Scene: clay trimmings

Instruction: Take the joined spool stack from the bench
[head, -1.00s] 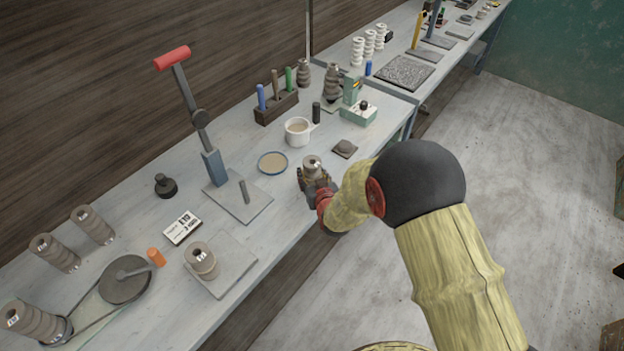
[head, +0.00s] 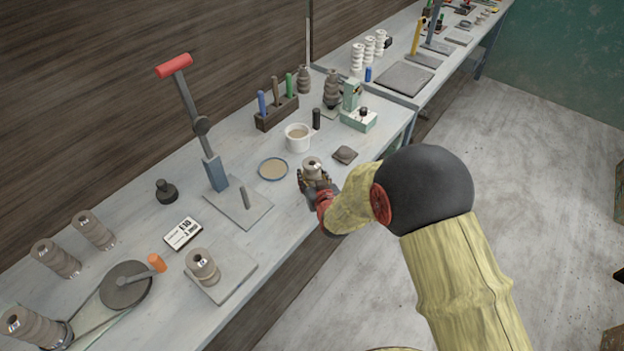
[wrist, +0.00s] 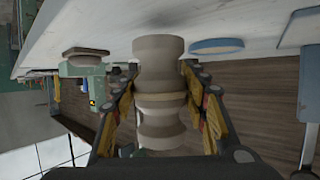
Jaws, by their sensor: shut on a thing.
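The joined spool stack (head: 313,167) is grey-beige, with a hole in its top, at the front edge of the bench (head: 236,268) in the head view. My gripper (head: 316,184) is shut around it from the front right. In the wrist view, which shows the bench upside down at the top, the stack (wrist: 160,60) stands between my two fingers (wrist: 160,80), a lighter band around its middle. It looks upright. Whether its base touches the bench cannot be told. My fingers hide its lower part in the head view.
A blue-rimmed dish (head: 273,168), a white mug (head: 297,137) and a dark lump on a small tile (head: 345,154) are close by. A lever press (head: 215,172) stands to the left. The floor (head: 345,290) in front is clear.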

